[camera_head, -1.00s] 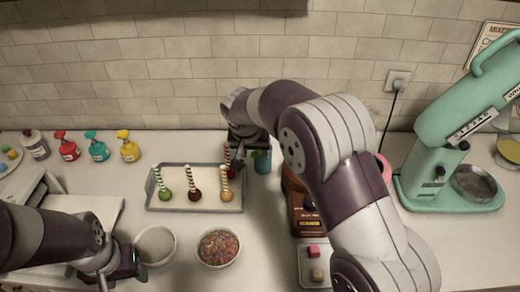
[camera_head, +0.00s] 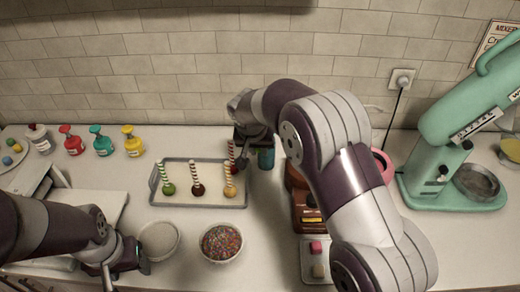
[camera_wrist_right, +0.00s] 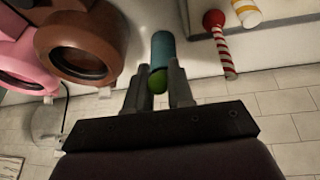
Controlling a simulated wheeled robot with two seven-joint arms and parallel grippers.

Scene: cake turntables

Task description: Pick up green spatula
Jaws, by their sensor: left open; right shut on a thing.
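A green rounded piece (camera_wrist_right: 158,81), which looks like part of the spatula, sits between the fingers of my right gripper (camera_wrist_right: 160,90) in the right wrist view. The fingers are shut on it. Just beyond it is a teal cylindrical holder (camera_wrist_right: 162,48); the holder also shows in the head view (camera_head: 266,158), beside my right gripper. The rest of the spatula is hidden. My left gripper (camera_head: 132,258) is open at the lower left, close to a bowl of pale grains (camera_head: 158,241).
A tray (camera_head: 175,199) with striped-stick cake pops stands left of the holder. A bowl of sprinkles (camera_head: 221,243) is in front. Brown and pink dispensers (camera_wrist_right: 85,45) stand close to my right gripper. Bottles line the back left; a mint mixer (camera_head: 440,140) stands right.

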